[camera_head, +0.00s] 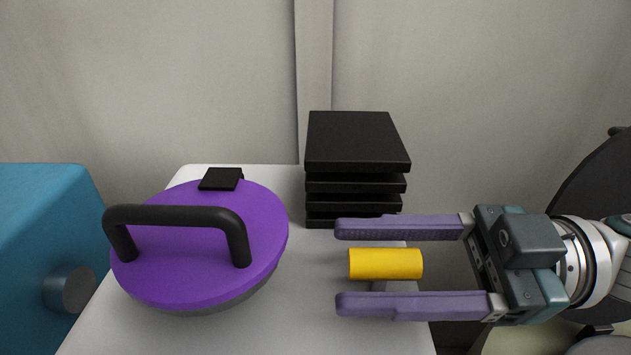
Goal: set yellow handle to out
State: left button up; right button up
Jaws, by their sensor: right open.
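The yellow handle (385,264) is a short yellow cylinder lying crosswise near the right edge of the white surface, in front of the black stack. A small grey piece shows just below it. My right gripper (388,265) comes in from the right, with its two purple fingers spread apart. In the picture one finger is above the handle and one below, with a gap on each side. I cannot tell whether the fingers are at the handle's height. My left gripper does not show.
A purple round lid (190,270) with a black bar handle (185,215) covers the left of the white surface (310,310). A black slatted stack (357,140) stands behind the yellow handle. A blue block (40,230) with a grey knob (72,289) is at the far left.

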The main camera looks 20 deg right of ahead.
grip_shut()
dwell(0.3)
dwell(1.1)
